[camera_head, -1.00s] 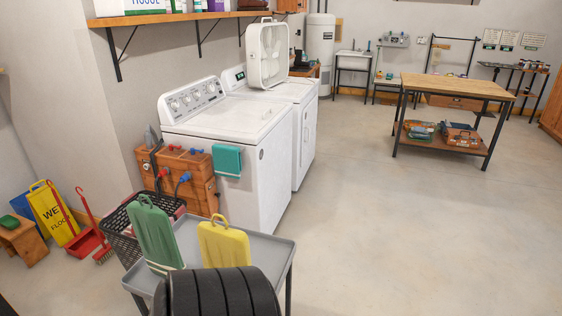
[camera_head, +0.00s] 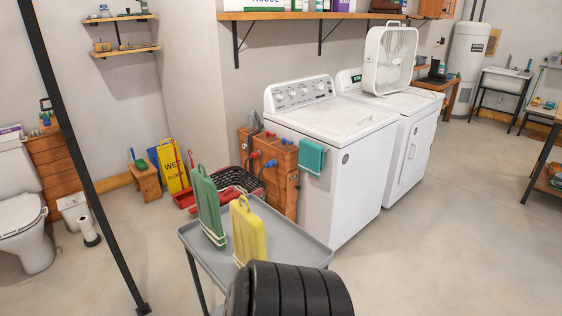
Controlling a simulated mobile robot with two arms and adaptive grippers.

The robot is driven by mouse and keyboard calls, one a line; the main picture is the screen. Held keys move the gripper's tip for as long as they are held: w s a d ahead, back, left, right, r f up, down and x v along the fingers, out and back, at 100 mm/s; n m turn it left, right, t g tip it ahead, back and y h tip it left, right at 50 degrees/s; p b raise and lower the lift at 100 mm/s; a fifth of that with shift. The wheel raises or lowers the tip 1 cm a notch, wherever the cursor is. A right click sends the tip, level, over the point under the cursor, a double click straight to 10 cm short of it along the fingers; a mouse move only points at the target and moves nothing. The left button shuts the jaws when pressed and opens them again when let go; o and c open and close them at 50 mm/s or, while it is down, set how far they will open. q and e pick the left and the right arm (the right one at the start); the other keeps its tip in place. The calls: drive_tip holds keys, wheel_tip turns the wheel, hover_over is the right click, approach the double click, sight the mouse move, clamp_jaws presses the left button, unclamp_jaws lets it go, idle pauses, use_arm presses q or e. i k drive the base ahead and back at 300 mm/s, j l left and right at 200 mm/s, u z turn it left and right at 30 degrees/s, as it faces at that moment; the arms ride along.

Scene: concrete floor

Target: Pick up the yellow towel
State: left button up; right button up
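A yellow towel-like slab with a handle loop (camera_head: 248,232) stands upright on the grey tray table (camera_head: 206,249) in front of me. A similar green one (camera_head: 208,206) stands beside it to the left. The lower right part of the yellow one is close to a black ribbed cylinder that covers some of the tray. Neither of my grippers shows in the head view.
A white washer (camera_head: 333,160) and a second white machine with a box fan (camera_head: 390,58) stand behind the tray. A dark basket (camera_head: 238,179) is behind the tray. A black post (camera_head: 85,160) and a toilet (camera_head: 26,225) are at left. The floor at right is clear.

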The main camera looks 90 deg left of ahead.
sight(248, 229)
drive_tip(key=i+u, duration=0.15)
drive_tip(key=u, duration=0.25)
drive_tip(key=i+u, duration=0.2)
drive_tip(key=u, duration=0.2)
drive_tip(key=i+u, duration=0.15)
drive_tip(key=u, duration=0.25)
drive_tip(key=i+l+u, duration=0.15)
drive_tip(key=u, duration=0.25)
